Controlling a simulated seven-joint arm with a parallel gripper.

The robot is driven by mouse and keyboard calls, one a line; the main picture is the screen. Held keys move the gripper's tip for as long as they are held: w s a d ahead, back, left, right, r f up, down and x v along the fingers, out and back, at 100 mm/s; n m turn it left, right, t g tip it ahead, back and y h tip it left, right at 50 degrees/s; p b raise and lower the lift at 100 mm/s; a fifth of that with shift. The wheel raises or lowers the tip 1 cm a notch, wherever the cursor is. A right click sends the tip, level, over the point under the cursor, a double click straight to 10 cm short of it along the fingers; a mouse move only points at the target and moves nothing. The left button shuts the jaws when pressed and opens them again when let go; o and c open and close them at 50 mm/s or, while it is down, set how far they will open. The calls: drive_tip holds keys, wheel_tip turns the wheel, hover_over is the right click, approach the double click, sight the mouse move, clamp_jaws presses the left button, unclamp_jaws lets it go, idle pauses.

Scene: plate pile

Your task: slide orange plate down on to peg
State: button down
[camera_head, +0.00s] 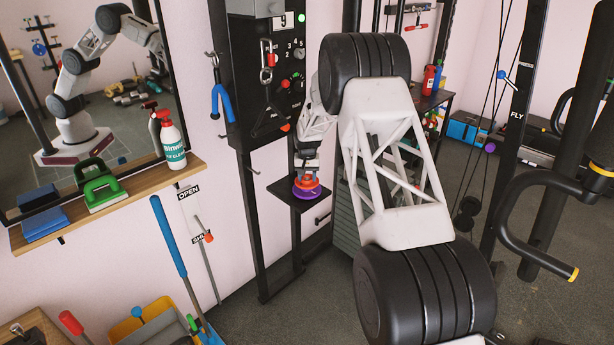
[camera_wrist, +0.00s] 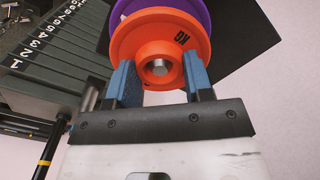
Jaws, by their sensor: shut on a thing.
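The orange plate (camera_wrist: 190,28) has a raised orange hub and a dark KG mark. In the wrist view, the blue fingers of my gripper (camera_wrist: 160,72) stand on both sides of this hub, shut on it. The round grey end of the peg (camera_wrist: 159,67) shows in the hub's hole. The purple plate (camera_wrist: 201,10) lies just beyond the orange one, partly hidden. In the head view, the orange plate (camera_head: 306,183) sits right above the purple plate (camera_head: 306,194), under my gripper (camera_head: 306,172). I cannot tell whether the two plates touch.
The plates are over a small black shelf (camera_head: 284,194) on the black rack frame. A numbered weight stack (camera_wrist: 50,55) stands close by at left in the wrist view. A blue-handled hook (camera_head: 221,100) and a black triangle handle (camera_head: 270,120) hang left of my arm.

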drive_tip(key=shift+f, duration=0.1)
drive_tip(key=shift+c, duration=2.2)
unclamp_jaws()
drive_tip(key=shift+f, duration=0.1)
drive_tip(key=shift+r, duration=3.95)
